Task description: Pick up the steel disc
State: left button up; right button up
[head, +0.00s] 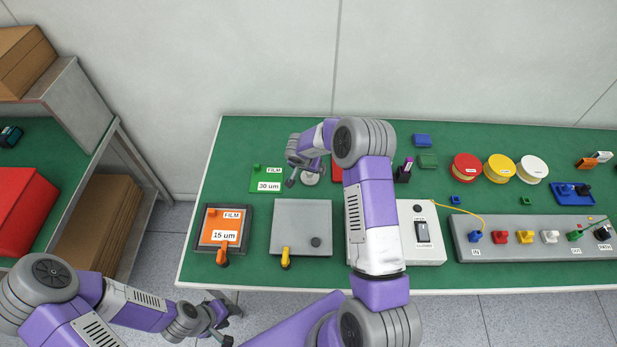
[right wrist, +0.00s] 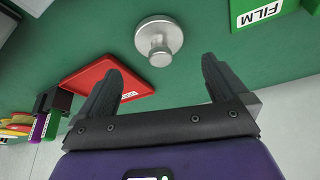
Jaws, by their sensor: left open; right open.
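The steel disc (right wrist: 158,38), round and silvery with a raised knob in its middle, lies on the green table top. In the head view the disc (head: 310,178) is partly covered by my right gripper. My right gripper (right wrist: 161,70) is open and empty. In the right wrist view the disc appears just past its fingertips, roughly centred between them and not touched. In the head view the right gripper (head: 300,181) is above the table's back left part. My left gripper (head: 225,330) is open and empty, low in front of the table's front left edge.
A green 30 um film plate (head: 266,187) lies left of the disc and a red plate (right wrist: 105,78) lies on its other side. A grey plate (head: 290,215) and an orange 15 um film frame (head: 222,222) are nearer the front. A shelf (head: 75,95) stands at the left.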

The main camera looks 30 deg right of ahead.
aim_at(310, 175)
jog(key=shift+d+f, duration=0.15)
jog(key=shift+f, duration=0.35)
jog(key=x, duration=0.4)
jog(key=shift+w+d+f+b, duration=0.1)
jog(key=shift+w+f+b, duration=0.2)
jog(key=shift+b, duration=0.1)
jog(key=shift+r, duration=0.1)
jog(key=c, duration=1.4)
